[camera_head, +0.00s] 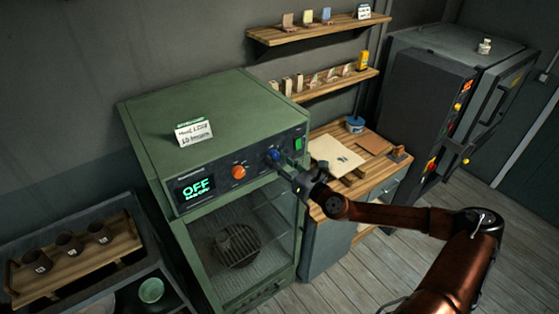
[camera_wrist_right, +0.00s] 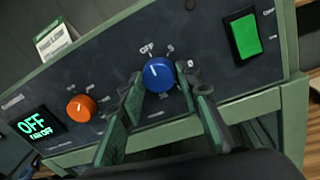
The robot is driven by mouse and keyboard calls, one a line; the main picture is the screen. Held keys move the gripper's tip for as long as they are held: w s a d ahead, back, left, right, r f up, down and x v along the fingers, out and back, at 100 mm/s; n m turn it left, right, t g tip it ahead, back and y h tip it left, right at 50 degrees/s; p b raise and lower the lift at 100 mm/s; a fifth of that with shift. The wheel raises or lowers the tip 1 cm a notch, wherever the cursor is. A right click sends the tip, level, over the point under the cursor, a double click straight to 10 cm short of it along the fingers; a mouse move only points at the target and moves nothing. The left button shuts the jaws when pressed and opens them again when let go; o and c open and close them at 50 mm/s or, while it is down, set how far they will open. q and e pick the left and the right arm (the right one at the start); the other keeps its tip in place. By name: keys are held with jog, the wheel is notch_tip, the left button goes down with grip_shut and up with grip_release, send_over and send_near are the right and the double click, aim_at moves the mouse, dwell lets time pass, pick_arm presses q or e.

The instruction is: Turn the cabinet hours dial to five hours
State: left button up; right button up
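The green cabinet (camera_head: 165,130) has a dark front panel with a blue hours dial (camera_head: 272,156), labelled OFF, 5 and more numbers around it. In the right wrist view the blue dial (camera_wrist_right: 159,74) sits between the fingertips of my right gripper (camera_wrist_right: 160,84), which are parted on either side of it. Narrow gaps seem to show, but contact is hard to judge. The dial's white mark is small; its exact setting is unclear. The display (camera_wrist_right: 33,124) reads OFF in green. My right gripper (camera_head: 291,172) reaches the panel from the right. My left gripper is not in view.
An orange knob (camera_wrist_right: 80,108) is left of the blue dial, and a green switch (camera_wrist_right: 245,35) is right of it. A label card (camera_head: 194,133) stands on the cabinet. A wooden bench (camera_head: 375,143) is to the right, a cup rack (camera_head: 75,262) at lower left.

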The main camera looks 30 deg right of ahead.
jog(key=shift+d, duration=0.1)
jog(key=c, duration=0.7)
jog(key=shift+m, duration=0.3)
jog(key=shift+f+m+b, duration=0.1)
jog(key=shift+m+b, duration=0.4)
jog(key=shift+b, duration=0.1)
jog(key=shift+m+b, duration=0.55)
jog(key=shift+m, duration=0.65)
jog(key=m, duration=0.2)
jog(key=shift+m+t, duration=0.3)
jog(key=shift+m+h, duration=0.3)
jog(key=shift+m, duration=1.6)
